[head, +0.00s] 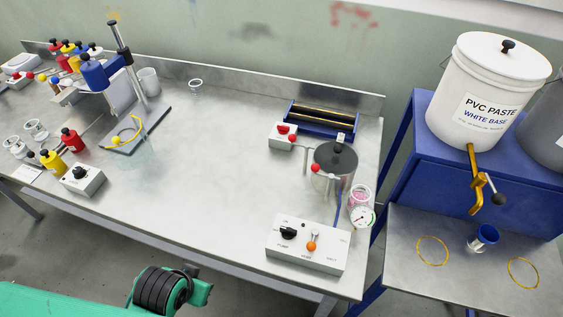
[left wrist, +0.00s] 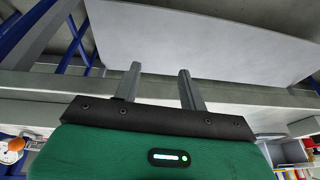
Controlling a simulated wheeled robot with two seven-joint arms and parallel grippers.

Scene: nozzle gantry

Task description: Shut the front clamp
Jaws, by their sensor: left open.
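A steel pot with a dark lid (head: 337,157) stands on the right part of the bench. A small lever with a red ball (head: 316,168) sits at the pot's front left, by the lid edge, and looks like the front clamp. Another red ball (head: 292,139) is on a bent rod behind and left of it. The picture is too small to tell whether either is shut. My left gripper (left wrist: 159,70) shows in the left wrist view, with two grey fingers apart and nothing between them. My right gripper is in neither view.
A control box (head: 307,246) with an orange knob and a round gauge (head: 362,217) are in front of the pot. A blue-framed roller unit (head: 320,119) is behind it. The bench's middle is clear. A white paste bucket (head: 487,90) stands on the blue cabinet at right.

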